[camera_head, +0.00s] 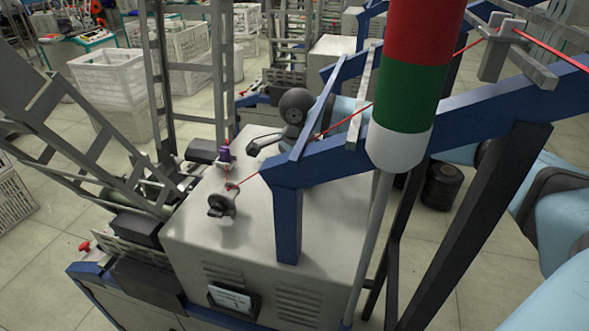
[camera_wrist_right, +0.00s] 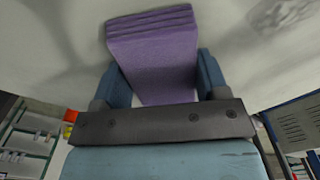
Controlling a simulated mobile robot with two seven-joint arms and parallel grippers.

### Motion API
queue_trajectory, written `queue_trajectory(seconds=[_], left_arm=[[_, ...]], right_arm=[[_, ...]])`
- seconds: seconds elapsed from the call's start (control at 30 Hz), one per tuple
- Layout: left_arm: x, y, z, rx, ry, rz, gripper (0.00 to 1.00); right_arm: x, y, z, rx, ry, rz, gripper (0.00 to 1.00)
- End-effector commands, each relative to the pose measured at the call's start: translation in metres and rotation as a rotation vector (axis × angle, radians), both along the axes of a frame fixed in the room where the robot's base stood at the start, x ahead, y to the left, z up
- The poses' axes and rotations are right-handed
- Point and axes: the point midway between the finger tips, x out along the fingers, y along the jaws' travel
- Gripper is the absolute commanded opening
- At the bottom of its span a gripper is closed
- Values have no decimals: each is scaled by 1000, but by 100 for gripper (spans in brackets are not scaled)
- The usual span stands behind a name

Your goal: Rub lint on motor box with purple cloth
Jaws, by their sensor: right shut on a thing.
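The motor box (camera_head: 265,205) is a pale grey metal box at the middle of the head view. The right wrist view shows my right gripper (camera_wrist_right: 160,72) shut on the folded purple cloth (camera_wrist_right: 155,62), held between its two blue fingers. The cloth's layered far end is at a pale surface (camera_wrist_right: 60,30); I cannot tell if it touches. A dark mottled patch (camera_wrist_right: 288,14) shows on that surface at the upper right; I cannot tell whether it is lint or shadow. I cannot make out my right gripper in the head view. My left gripper is out of view.
A blue frame (camera_head: 340,160) crosses above the box, with a red thread (camera_head: 370,120) running along it. A red, green and white signal column (camera_head: 412,90) stands in front. A dark guide wheel (camera_head: 222,204) sits on the box. Metal racks (camera_head: 95,110) stand at left.

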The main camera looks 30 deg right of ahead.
Motion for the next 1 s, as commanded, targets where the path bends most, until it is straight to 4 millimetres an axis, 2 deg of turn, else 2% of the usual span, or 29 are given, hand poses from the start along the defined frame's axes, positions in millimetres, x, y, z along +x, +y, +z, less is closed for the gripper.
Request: queue_trajectory(seconds=[0.03, 0.5, 0.83, 1.0], left_arm=[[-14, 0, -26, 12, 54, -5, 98], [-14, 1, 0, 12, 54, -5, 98], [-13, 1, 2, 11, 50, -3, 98], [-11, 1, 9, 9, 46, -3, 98]], right_arm=[[-1, -1, 1, -3, 5, -1, 45], [1, 1, 52, 4, -6, 0, 45], [1, 2, 55, 5, -7, 0, 45], [1, 2, 65, 5, -7, 0, 45]])
